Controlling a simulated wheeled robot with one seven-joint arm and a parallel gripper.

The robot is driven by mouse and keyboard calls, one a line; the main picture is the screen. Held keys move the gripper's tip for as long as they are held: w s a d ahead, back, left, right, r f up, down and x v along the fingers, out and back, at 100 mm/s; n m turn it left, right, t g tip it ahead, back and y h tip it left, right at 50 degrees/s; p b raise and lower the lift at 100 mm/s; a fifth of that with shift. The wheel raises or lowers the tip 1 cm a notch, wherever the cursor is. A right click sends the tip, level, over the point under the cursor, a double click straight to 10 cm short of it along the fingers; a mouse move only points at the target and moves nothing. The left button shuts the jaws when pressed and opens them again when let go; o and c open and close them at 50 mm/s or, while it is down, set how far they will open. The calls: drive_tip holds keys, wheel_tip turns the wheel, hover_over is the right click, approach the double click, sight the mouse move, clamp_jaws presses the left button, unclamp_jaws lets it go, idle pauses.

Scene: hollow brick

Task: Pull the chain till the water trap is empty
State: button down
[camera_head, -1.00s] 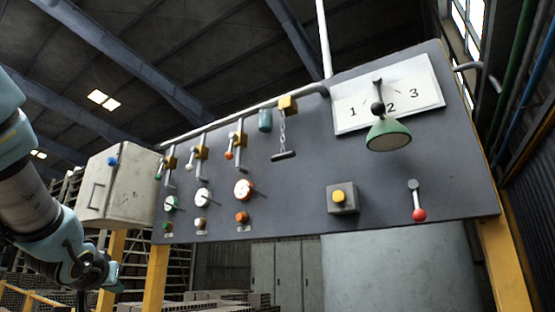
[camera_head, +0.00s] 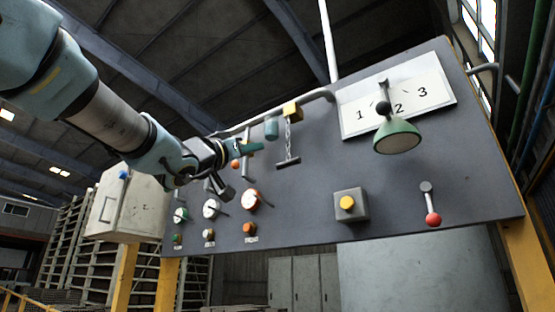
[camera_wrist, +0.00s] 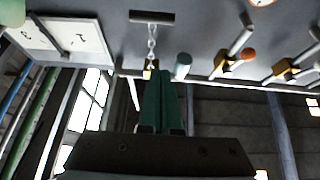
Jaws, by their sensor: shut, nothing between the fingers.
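The chain (camera_head: 287,136) hangs from a yellow block (camera_head: 292,110) on the grey panel and ends in a dark horizontal bar handle (camera_head: 288,162). A teal cylinder (camera_head: 271,129) sits just left of the yellow block, probably the water trap; its contents do not show. My gripper (camera_head: 258,147) is to the left of the chain, apart from the handle, with its fingers shut and empty. In the wrist view, my shut green fingers (camera_wrist: 166,80) point toward the panel, and the chain (camera_wrist: 151,45) and bar handle (camera_wrist: 152,17) show beyond the fingertips. The teal cylinder (camera_wrist: 182,66) is beside them.
The panel (camera_head: 310,205) also bears gauges (camera_head: 251,199), small valves, a yellow button (camera_head: 347,202), a red-knobbed lever (camera_head: 432,219) and a green lamp (camera_head: 397,137) before a numbered plate (camera_head: 430,84). A white cabinet (camera_head: 128,200) stands at left. Space in front of the chain is clear.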

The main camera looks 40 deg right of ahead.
sight(288, 140)
drive_tip(key=p+x, duration=0.5)
drive_tip(key=x, duration=0.5)
drive_tip(key=f, duration=0.4)
drive_tip(key=shift+w+d+p, duration=0.15)
drive_tip(key=shift+d+p, duration=0.2)
